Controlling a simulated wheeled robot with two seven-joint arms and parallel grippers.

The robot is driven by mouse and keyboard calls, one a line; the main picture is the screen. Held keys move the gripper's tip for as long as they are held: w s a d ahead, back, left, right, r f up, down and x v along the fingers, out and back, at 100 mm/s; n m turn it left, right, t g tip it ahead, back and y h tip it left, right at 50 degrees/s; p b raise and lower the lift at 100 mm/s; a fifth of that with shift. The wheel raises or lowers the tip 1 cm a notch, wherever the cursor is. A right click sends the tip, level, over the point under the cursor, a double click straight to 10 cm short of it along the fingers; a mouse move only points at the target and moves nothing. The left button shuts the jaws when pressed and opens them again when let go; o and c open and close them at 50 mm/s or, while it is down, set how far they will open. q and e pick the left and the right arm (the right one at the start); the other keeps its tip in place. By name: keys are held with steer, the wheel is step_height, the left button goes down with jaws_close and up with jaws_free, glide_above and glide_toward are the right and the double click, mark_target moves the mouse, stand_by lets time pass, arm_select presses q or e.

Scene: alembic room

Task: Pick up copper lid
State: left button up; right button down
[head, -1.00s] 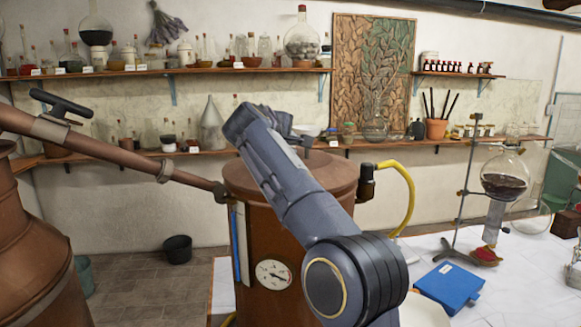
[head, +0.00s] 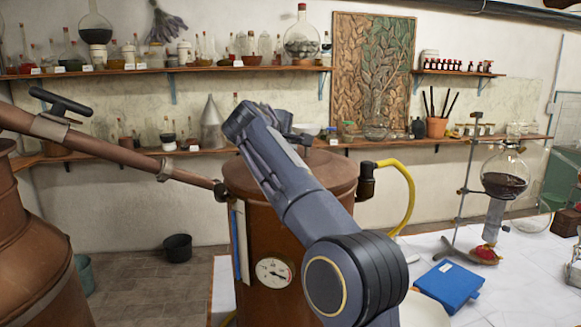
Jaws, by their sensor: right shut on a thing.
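The copper lid (head: 335,172) shows as the round, domed top of the copper vessel (head: 323,218) in the middle of the head view. My right arm reaches up across the vessel from the lower right and hides part of the lid. My right gripper (head: 290,128) is over the lid's far side, shut on its handle. The fingertips and most of the handle are hidden behind the wrist. I cannot tell whether there is a gap under the lid. My left gripper is not in view.
A copper pipe (head: 110,152) runs from the left to the vessel's upper side. A yellow hose (head: 411,195) curves from a black fitting on the right. A bench with a blue book (head: 448,287) and a flask stand is at right. Shelves of glassware line the wall behind.

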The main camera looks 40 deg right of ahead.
steer(key=shift+r, duration=0.1)
stand_by(0.8)
steer(key=shift+r+p, duration=0.3)
steer(key=shift+r, duration=0.25)
steer(key=r, duration=0.2)
steer(key=p, duration=0.1)
steer(key=shift+s+a+r, duration=0.1)
steer(key=shift+a+r, duration=0.15)
steer(key=shift+r, duration=0.15)
steer(key=r+v, duration=0.1)
steer(key=v, duration=0.7)
steer(key=d+r+v, duration=0.1)
steer(key=r+v, duration=0.1)
steer(key=v, duration=0.5)
steer(key=shift+s+r+p, duration=0.25)
steer(key=shift+r+p, duration=0.1)
steer(key=shift+r, duration=0.05)
stand_by(1.0)
